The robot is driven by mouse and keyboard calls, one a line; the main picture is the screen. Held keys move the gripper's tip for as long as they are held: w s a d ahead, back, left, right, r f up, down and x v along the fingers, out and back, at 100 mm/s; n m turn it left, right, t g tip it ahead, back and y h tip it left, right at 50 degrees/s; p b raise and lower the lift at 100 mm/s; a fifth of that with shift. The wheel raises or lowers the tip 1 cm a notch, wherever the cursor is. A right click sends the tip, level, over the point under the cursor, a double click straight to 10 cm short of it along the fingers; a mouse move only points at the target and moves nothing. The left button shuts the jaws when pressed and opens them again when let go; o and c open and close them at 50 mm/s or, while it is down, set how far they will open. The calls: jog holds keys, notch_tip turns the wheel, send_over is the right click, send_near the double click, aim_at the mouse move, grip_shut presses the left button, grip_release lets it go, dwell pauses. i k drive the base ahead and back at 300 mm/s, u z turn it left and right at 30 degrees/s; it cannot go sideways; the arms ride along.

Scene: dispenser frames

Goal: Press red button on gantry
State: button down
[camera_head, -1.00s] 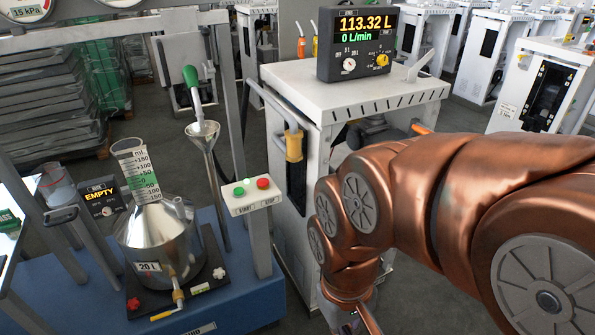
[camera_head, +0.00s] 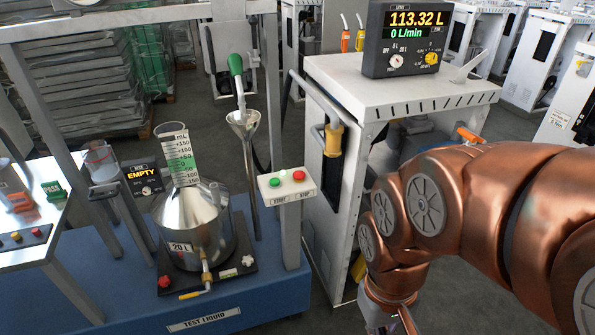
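The red button (camera_head: 299,175) sits at the right end of a small white button box (camera_head: 288,184) on a grey post of the gantry (camera_head: 130,28). A green button (camera_head: 275,183) is at the box's left end, with a pale one between them. The box front carries the labels START and STOP. My gripper (camera_head: 392,322) is at the bottom edge, below the copper arm, right of and apart from the button box. It is mostly cut off, so its fingers cannot be made out.
A white dispenser cabinet (camera_head: 345,95) stands behind my arm, its display (camera_head: 415,35) reading 113.32 L and 0 L/min. A metal 20 L vessel (camera_head: 192,225) and a funnel (camera_head: 243,125) stand left of the button box. A small panel with coloured buttons (camera_head: 25,240) is at far left.

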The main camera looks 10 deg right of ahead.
aim_at(299, 175)
jog(key=u, duration=0.55)
jog(key=k, duration=0.65)
jog(key=u, duration=0.8)
jog(key=i, duration=1.05)
jog(key=z, duration=0.5)
